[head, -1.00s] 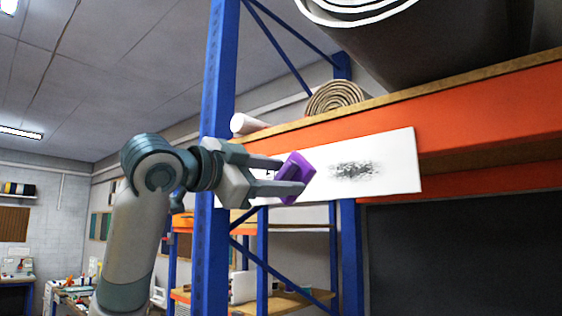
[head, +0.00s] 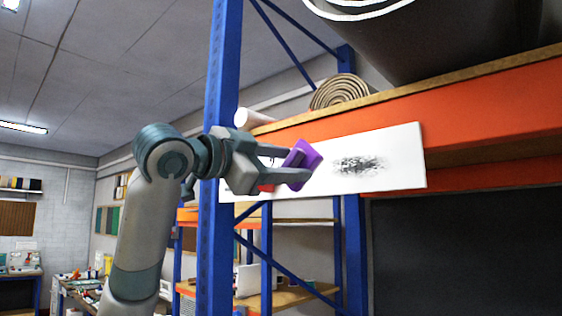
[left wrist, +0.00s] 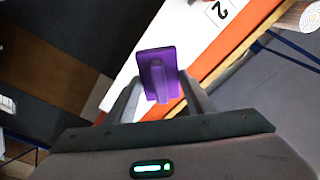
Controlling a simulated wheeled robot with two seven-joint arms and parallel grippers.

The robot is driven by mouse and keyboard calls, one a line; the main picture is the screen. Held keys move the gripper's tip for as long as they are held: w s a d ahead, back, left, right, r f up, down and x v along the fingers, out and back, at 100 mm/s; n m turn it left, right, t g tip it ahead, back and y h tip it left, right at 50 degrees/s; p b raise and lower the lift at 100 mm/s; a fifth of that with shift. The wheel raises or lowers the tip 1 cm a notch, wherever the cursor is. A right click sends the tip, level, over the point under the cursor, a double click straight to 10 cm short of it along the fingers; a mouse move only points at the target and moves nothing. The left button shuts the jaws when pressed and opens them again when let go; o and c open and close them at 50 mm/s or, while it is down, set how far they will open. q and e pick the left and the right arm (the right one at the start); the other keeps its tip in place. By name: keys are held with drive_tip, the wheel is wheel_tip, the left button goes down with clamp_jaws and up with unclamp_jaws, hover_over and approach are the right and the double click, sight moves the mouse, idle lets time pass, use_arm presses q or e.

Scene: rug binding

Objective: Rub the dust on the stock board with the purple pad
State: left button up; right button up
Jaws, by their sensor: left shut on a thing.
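The white stock board (head: 405,160) is fixed to the front of an orange shelf beam. A dark patch of dust (head: 358,165) lies near its middle. My left gripper (head: 292,165) is shut on the purple pad (head: 303,164), in front of the board's left part and left of the dust. In the left wrist view the pad (left wrist: 157,73) sits between the two fingers, held by its raised grip, with the white board (left wrist: 150,45) beyond it. I cannot tell whether the pad touches the board. My right gripper is not in view.
A blue rack post (head: 222,110) stands right behind my left arm. The orange beam (head: 500,108) runs along the shelf, with rolled rugs (head: 340,92) above it. A dark panel (head: 465,250) fills the space below the beam at the right.

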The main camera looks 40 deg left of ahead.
sight(320, 165)
use_arm(q)
drive_tip(key=shift+w+d, duration=0.15)
drive_tip(key=shift+w, duration=1.8)
drive_tip(key=shift+w+p, duration=0.6)
drive_tip(key=shift+w, duration=0.35)
drive_tip(key=shift+d, duration=0.25)
drive_tip(key=shift+s+d, duration=0.15)
drive_tip(key=shift+d, duration=0.75)
drive_tip(key=shift+s+d, duration=0.1)
drive_tip(key=shift+d, duration=0.75)
drive_tip(key=shift+d, duration=1.9)
drive_tip(key=shift+s+d, duration=0.15)
drive_tip(key=shift+d, duration=1.7)
